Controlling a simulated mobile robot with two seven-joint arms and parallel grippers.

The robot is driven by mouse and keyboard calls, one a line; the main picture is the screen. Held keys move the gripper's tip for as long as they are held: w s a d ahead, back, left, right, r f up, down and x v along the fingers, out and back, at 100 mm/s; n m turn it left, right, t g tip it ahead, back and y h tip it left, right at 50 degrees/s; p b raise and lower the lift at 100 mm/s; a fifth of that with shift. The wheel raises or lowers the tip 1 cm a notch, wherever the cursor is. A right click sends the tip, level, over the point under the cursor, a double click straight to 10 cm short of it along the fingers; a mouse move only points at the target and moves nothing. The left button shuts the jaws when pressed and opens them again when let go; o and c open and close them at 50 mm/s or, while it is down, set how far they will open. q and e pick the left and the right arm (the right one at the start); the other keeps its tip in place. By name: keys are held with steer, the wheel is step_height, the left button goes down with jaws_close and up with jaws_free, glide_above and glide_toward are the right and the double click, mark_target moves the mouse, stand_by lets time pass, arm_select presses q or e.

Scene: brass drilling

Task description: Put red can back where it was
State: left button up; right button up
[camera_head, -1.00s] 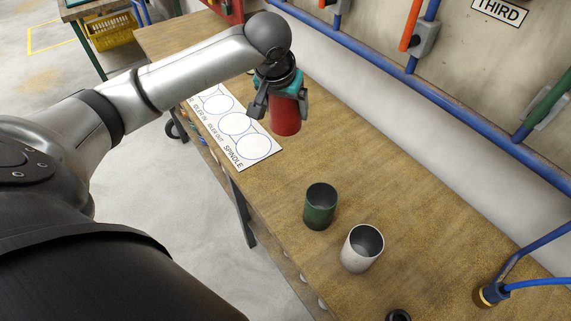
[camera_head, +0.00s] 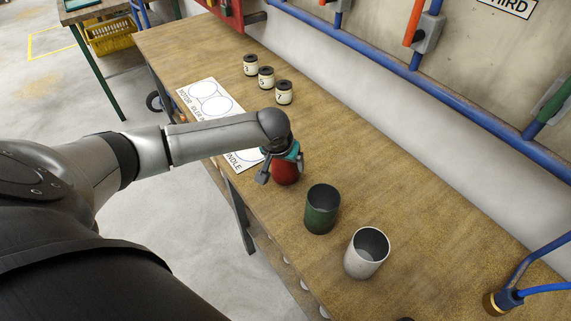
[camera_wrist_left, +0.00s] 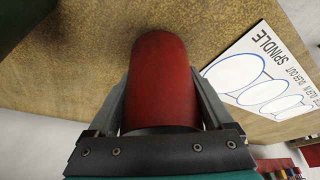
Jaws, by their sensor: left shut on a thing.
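The red can (camera_head: 286,171) is held by my left gripper (camera_head: 281,168), just right of the sheet's SPINDLE end in the head view. In the left wrist view the red can (camera_wrist_left: 163,85) sits between the two fingers of the left gripper (camera_wrist_left: 163,100). Whether its base touches the table cannot be told. A green can (camera_head: 322,210) and a white can (camera_head: 366,253) stand open-topped on the bench, to the right of and nearer than the red can. My right gripper is not in view.
The white sheet with circles (camera_head: 195,91) lies along the bench's left edge, partly covered by my arm. Several small numbered jars (camera_head: 266,77) stand behind it. The wooden bench (camera_head: 400,200) is clear behind the green and white cans. Blue pipes (camera_head: 440,95) run along the wall.

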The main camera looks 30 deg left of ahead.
arm_select(q)
steer(key=shift+w+f, duration=0.1)
steer(key=shift+f, duration=0.1)
steer(key=shift+f, duration=0.2)
steer(key=o, duration=1.5)
steer(key=shift+r, duration=0.1)
steer(key=p+v, duration=0.3)
steer(key=v, duration=0.9)
